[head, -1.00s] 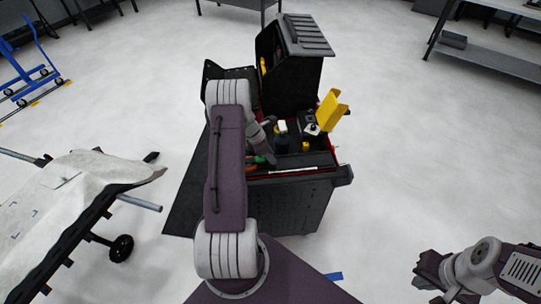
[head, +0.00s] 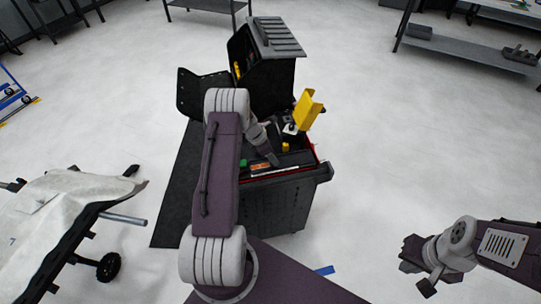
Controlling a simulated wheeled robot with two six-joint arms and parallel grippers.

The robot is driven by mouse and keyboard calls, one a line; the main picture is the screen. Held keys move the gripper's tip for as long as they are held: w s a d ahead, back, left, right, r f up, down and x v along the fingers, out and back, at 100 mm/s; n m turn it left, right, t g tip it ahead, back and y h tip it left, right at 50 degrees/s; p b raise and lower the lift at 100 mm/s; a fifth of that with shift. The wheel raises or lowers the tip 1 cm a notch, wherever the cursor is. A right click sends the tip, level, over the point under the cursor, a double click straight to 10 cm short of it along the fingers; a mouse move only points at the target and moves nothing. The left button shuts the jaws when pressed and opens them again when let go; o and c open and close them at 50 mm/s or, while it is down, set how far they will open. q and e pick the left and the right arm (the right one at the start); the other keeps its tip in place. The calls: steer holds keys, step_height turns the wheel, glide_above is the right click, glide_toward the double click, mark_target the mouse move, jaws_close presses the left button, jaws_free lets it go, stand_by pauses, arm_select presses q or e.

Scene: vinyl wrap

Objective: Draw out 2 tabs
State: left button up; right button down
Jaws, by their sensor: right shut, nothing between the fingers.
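I cannot make out any tabs for certain. A pale vinyl-like sheet (head: 70,200) drapes over a wheeled frame at the left, with a small blue mark on it. My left arm reaches forward to the black tool cart (head: 285,205), and my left gripper (head: 272,158) is over its open top tray, beside small green and orange items. Its fingers are too small and dark to tell whether they are open. My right gripper (head: 418,272) is shut and empty, low at the right over bare floor, well away from the cart and the sheet.
The cart has a raised black lid box (head: 270,70), a yellow holder (head: 308,108) and a black side panel (head: 203,92). A dark mat (head: 178,200) lies left of it. Grey shelving (head: 470,55) stands at the back right.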

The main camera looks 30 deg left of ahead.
arm_select(q)
steer(key=b+v, duration=0.1)
steer(key=v, duration=0.8)
stand_by(0.3)
